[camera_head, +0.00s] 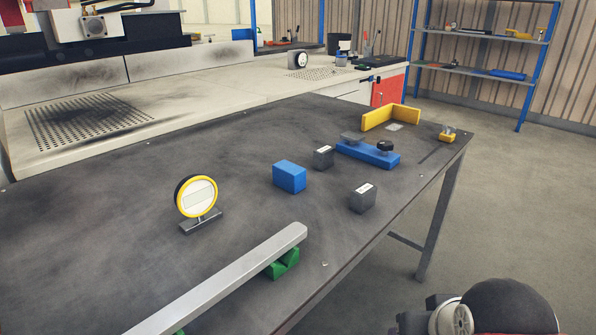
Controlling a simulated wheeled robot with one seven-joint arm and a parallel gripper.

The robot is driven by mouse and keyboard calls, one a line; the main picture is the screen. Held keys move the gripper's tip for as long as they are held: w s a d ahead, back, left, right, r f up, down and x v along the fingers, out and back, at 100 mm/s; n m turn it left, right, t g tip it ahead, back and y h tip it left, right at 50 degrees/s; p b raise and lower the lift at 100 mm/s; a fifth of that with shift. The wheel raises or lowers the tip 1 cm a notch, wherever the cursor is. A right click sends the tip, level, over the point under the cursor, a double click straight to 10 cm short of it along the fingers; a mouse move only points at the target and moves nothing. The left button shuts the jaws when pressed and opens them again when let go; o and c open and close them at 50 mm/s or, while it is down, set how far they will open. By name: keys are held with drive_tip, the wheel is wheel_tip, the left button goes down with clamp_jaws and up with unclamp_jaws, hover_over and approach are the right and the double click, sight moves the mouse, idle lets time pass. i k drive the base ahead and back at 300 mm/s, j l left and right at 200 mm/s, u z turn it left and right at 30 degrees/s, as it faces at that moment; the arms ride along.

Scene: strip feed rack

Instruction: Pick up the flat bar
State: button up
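The flat bar (222,284) is a long light-grey metal strip with a rounded far end. It lies near the front edge of the dark table and runs from the bottom of the picture up to the right. It rests on a green support (284,264) near its far end. Another green piece shows slightly under it at the bottom edge. The near end of the bar is cut off by the picture. A dark rounded part of mine shows at the bottom right, but my gripper's fingers are not seen.
On the dark table (110,235) stand a yellow-ringed dial (197,197), a blue block (290,176), two grey blocks (363,198) (324,157), a blue fixture (367,153) and a yellow angle (390,117). A shelf rack (480,72) stands behind. The floor at right is clear.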

sight(168, 322)
drive_tip(key=u, duration=1.5)
drive_tip(key=l, duration=0.1)
